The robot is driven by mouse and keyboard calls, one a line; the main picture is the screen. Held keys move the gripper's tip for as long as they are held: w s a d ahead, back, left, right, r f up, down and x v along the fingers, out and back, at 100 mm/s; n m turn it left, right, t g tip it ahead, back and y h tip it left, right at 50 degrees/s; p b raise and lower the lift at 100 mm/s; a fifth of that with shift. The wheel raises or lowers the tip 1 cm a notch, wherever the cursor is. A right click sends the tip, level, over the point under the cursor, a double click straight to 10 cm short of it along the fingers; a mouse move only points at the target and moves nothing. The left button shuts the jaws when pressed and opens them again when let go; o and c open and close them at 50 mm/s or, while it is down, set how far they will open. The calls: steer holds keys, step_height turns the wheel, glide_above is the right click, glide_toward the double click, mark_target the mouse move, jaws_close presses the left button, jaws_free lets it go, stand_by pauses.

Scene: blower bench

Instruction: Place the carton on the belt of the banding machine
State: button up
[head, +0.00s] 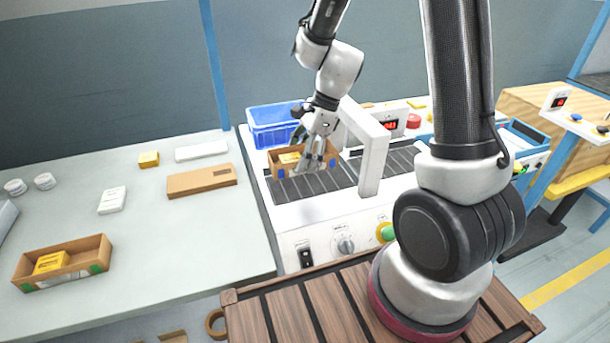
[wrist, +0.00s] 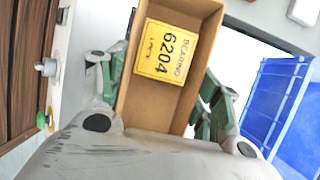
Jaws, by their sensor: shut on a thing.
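My gripper (head: 314,158) is shut on an open brown carton (head: 330,153) that holds a yellow box. In the wrist view the carton (wrist: 200,100) sits between the two fingers (wrist: 160,90), and the yellow box (wrist: 165,50) inside reads "BEARING 6204". In the head view the carton is over the left part of the banding machine's dark roller belt (head: 315,186), left of the white arch (head: 369,160). I cannot tell whether its underside touches the belt.
A blue bin (head: 272,127) stands behind the carton. On the grey table at left are another open carton (head: 92,262) with a yellow box, a flat brown box (head: 202,181), a small yellow box (head: 149,159) and white boxes (head: 112,200). The belt right of the arch (head: 402,160) looks clear.

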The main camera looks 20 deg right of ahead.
mark_target(303, 183)
step_height(303, 183, down, 6)
steer(key=shift+r, duration=0.15)
stand_by(0.3)
steer(key=o, duration=1)
steer(key=v, duration=1.2)
steer(key=shift+a, duration=0.1)
